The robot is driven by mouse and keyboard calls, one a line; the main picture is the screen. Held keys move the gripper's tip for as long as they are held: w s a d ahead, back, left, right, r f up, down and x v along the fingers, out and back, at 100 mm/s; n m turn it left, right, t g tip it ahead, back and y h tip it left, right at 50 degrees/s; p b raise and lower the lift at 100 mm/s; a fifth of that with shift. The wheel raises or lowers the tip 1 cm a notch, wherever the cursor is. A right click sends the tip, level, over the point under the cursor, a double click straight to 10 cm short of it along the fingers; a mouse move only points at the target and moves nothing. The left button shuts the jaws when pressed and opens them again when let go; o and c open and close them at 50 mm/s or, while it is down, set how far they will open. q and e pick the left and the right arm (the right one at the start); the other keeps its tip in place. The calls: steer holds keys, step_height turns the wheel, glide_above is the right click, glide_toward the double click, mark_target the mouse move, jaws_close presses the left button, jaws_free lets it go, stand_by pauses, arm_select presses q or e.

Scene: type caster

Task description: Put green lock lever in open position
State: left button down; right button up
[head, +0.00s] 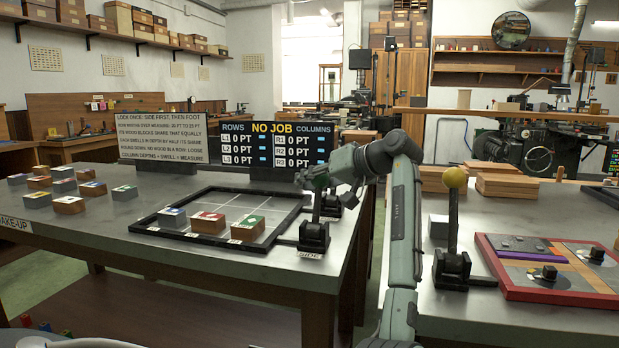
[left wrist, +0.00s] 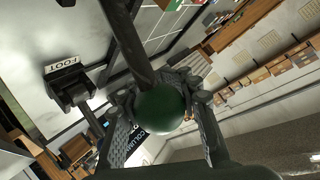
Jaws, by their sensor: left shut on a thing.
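The green lock lever rises from a black base (head: 314,238) at the near right corner of the black frame, beside a "SIDE" label. Its dark shaft (head: 317,206) stands nearly upright. My left gripper (head: 318,180) is shut around the top of this lever and hides the knob in the head view. In the left wrist view the green ball knob (left wrist: 160,108) sits between the fingers of the left gripper (left wrist: 163,118), with the shaft (left wrist: 125,38) running away from it. My right gripper is not in view.
A second black lever base (head: 330,206) stands just behind; the left wrist view shows a "FOOT" label (left wrist: 63,65). The black frame (head: 195,238) holds several blocks. A yellow-knobbed lever (head: 454,205) and a red tray (head: 545,289) are on the right table. A scoreboard (head: 276,145) reads "NO JOB".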

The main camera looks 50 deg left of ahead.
arm_select(q)
steer(key=shift+w+f, duration=0.1)
steer(key=shift+f, duration=0.05)
stand_by(0.3)
steer(key=c, duration=1.1)
jaws_free()
glide_toward(328, 177)
steer(key=x, duration=0.4)
steer(key=shift+w, duration=0.1)
steer(key=shift+f, duration=0.1)
